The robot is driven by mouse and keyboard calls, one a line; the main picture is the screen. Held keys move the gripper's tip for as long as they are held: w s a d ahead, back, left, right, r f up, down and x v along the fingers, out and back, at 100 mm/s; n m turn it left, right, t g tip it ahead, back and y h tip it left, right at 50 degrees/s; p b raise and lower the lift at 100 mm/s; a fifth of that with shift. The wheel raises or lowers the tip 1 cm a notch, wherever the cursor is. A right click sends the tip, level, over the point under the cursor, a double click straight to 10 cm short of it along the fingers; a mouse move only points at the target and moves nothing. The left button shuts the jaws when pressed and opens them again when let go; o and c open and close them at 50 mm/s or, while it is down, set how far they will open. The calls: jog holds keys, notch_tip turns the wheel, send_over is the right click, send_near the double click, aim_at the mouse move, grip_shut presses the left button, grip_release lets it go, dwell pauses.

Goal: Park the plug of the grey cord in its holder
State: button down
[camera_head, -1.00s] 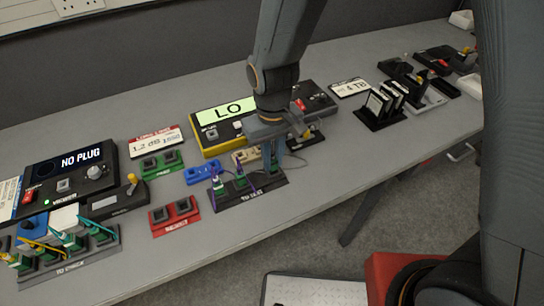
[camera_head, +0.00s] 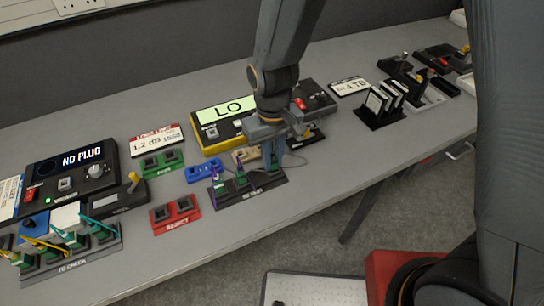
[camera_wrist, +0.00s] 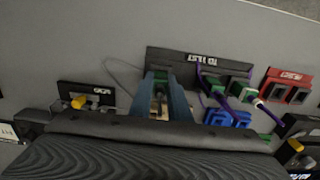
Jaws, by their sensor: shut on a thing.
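My gripper (camera_head: 273,162) points down at the right end of the dark "TO TEST" rack (camera_head: 262,196). The wrist view shows its two blue fingers (camera_wrist: 163,82) close together over the left part of that rack (camera_wrist: 185,62). They are shut on the grey cord's plug, which the fingers mostly hide. The thin grey cord (camera_wrist: 122,74) loops out to the left in the wrist view; in the head view it (camera_head: 300,160) curves to the right of the fingers. I cannot tell whether the plug is seated in the rack slot or just above it.
Two green plugs with purple cords (camera_wrist: 220,86) stand in the same rack, close beside my fingers. A blue holder (camera_head: 204,171), a tan holder (camera_head: 249,153) and a red "REJECT" holder (camera_head: 175,213) are near. The yellow "LO" meter (camera_head: 226,123) stands behind. Bare table lies in front.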

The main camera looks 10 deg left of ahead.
jog(key=shift+f, duration=0.45)
dwell(1.1)
jog(key=c, duration=1.6)
grip_release()
jog(key=shift+r, duration=0.1)
jog(key=shift+r+p, duration=2.3)
jog(key=shift+r, duration=0.1)
jog(key=shift+r, duration=0.15)
notch_tip(320, 180, up, 4)
jog(key=p, duration=0.3)
jog(key=shift+p, duration=0.3)
jog(key=shift+d, duration=0.1)
